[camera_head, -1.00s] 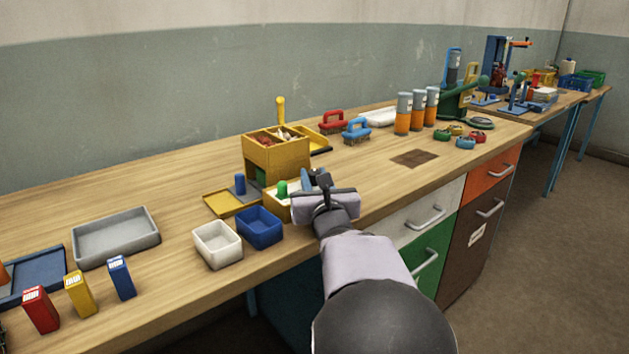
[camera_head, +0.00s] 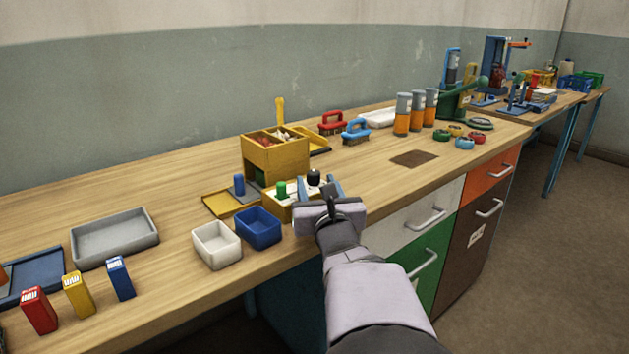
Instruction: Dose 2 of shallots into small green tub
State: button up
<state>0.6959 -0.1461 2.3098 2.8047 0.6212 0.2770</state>
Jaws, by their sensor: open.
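A yellow dispenser box (camera_head: 276,158) stands on the bench, with reddish and pale produce in its divided top; I cannot tell which compartment holds shallots. A dark green shape (camera_head: 260,178), possibly the small green tub, shows in the opening below and is mostly hidden. In front is a pale-topped yellow control box (camera_head: 297,203) with a green knob (camera_head: 281,189) and a black knob (camera_head: 314,177). My gripper (camera_head: 318,186) is open and empty at the control box's right end. The black knob shows between its blue fingers; I cannot tell if they touch it.
A white tub (camera_head: 216,246) and a blue tub (camera_head: 259,228) stand left of my gripper, near the bench's front edge. The bench right of my gripper is clear up to a brown patch (camera_head: 414,158).

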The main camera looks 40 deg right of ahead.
aim_at(319, 179)
jog(key=shift+v, duration=1.85)
jog(key=shift+r, duration=0.1)
jog(key=w+d+r+n+p, duration=0.1)
jog(key=p, duration=0.1)
jog(key=w+d+r+n+t+y+p, duration=0.1)
jog(key=r, duration=0.1)
jog(key=w+d+r+n+y+p, duration=0.1)
jog(key=d+r+p, duration=0.1)
jog(key=shift+w+d+t+p, duration=0.1)
jog(key=shift+t+p, duration=0.25)
jog(key=shift+t, duration=0.05)
jog(key=n+y+p, duration=0.1)
jog(key=d+n+y+p, duration=0.1)
jog(key=d+r+t+y+p, duration=0.1)
jog(key=shift+w+n+y+p, duration=0.3)
jog(key=shift+w+n+p, duration=0.1)
jog(key=s+f+n+y+p, duration=0.1)
jog(key=f+y+p, duration=0.1)
jog(key=s+f+n+y+p, duration=0.1)
jog(key=s+f+y+p, duration=0.1)
jog(key=y, duration=0.1)
jog(key=s+f+n+g+y+p, duration=0.1)
jog(key=f+y+p, duration=0.1)
jog(key=y, duration=0.1)
jog(key=shift+s+a+f, duration=0.1)
jog(key=shift+s+a, duration=0.15)
jog(key=shift+p+x, duration=0.55)
jog(key=shift+x, duration=3.15)
jog(key=shift+a+f, duration=0.1)
jog(key=c, duration=1)
